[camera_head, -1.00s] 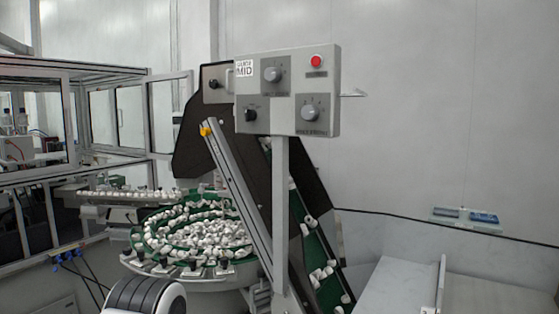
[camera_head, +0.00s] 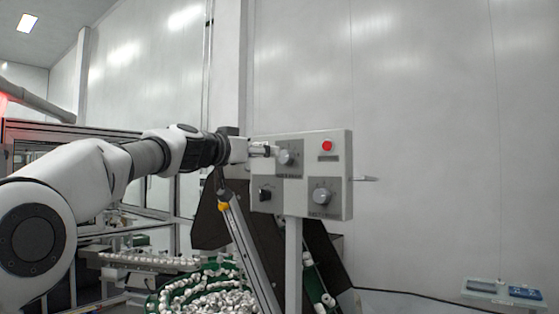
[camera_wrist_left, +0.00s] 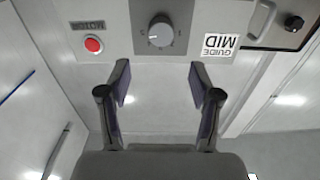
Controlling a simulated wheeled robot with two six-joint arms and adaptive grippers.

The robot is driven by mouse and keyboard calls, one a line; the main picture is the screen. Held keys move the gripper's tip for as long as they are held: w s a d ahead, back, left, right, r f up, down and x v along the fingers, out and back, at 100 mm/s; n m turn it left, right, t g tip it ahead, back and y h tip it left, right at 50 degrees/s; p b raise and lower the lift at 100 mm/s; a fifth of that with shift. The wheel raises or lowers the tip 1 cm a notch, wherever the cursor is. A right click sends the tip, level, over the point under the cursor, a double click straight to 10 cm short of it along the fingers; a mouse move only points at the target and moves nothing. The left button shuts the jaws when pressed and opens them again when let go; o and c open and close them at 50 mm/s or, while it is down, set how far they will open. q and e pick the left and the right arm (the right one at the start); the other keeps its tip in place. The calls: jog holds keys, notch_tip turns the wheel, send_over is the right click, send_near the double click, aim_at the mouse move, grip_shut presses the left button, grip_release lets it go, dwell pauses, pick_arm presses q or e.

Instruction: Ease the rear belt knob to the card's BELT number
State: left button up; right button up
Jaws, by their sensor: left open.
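The grey control panel (camera_head: 338,172) carries several controls. Its upper grey knob (camera_head: 287,157) sits on a dark plate; the same knob shows in the left wrist view (camera_wrist_left: 160,32) with a dial around it. A lower right grey knob (camera_head: 321,196) and a lower left black knob (camera_head: 265,193) are below it. My left gripper (camera_head: 268,150) is just left of the upper knob in the head view. In the left wrist view its fingers (camera_wrist_left: 158,76) are open and empty, apart from that knob. A white card (camera_wrist_left: 220,46) reads GUIDE MID; no BELT number is readable. Knob labels are too small to read.
A red button (camera_head: 327,146) is on the panel's upper right; the wrist view labels it MOTOR. A metal rail with an orange clip (camera_head: 223,207) slants below the left arm. A green bowl of white caps (camera_head: 205,295) stands low.

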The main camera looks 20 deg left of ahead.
aim_at(283, 157)
pick_arm(q)
jog(key=p+x, duration=0.1)
jog(key=x, duration=0.1)
jog(key=p+x, duration=0.2)
jog(key=x, duration=0.1)
jog(key=p+x, duration=0.1)
jog(key=x, duration=0.2)
jog(key=shift+w+f+p, duration=0.1)
jog(key=shift+f+p, duration=0.2)
jog(key=shift+p, duration=0.1)
jog(key=shift+w, duration=0.1)
jog(key=shift+s+a+f, duration=0.1)
jog(key=shift+s+f, duration=0.05)
jog(key=shift+s, duration=0.05)
jog(key=shift+w, duration=0.15)
jog(key=c, duration=1.1)
